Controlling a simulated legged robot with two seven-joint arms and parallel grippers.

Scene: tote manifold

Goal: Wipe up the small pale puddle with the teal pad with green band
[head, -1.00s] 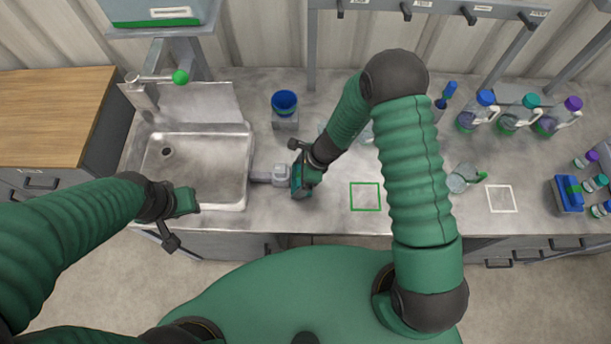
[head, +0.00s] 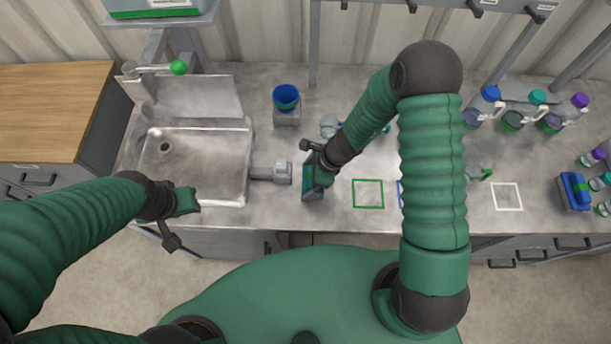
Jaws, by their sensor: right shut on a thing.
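My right gripper (head: 318,168) is shut on the teal pad (head: 313,184). It holds the pad low at the counter, just right of the grey fitting beside the sink. The gripper covers part of the pad, and I cannot make out its green band. I cannot tell whether the pad touches the counter. The small pale puddle cannot be made out; the pad or arm may hide it. My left gripper (head: 178,218) is near the front edge of the sink, away from the pad, and its jaws are unclear.
The sink (head: 240,190) is at left, with the grey fitting (head: 270,173) beside it. A green square outline (head: 368,180) lies right of the pad. A blue cup (head: 286,97) stands behind. Bottles (head: 490,105) and a blue block with green band (head: 575,190) are at right.

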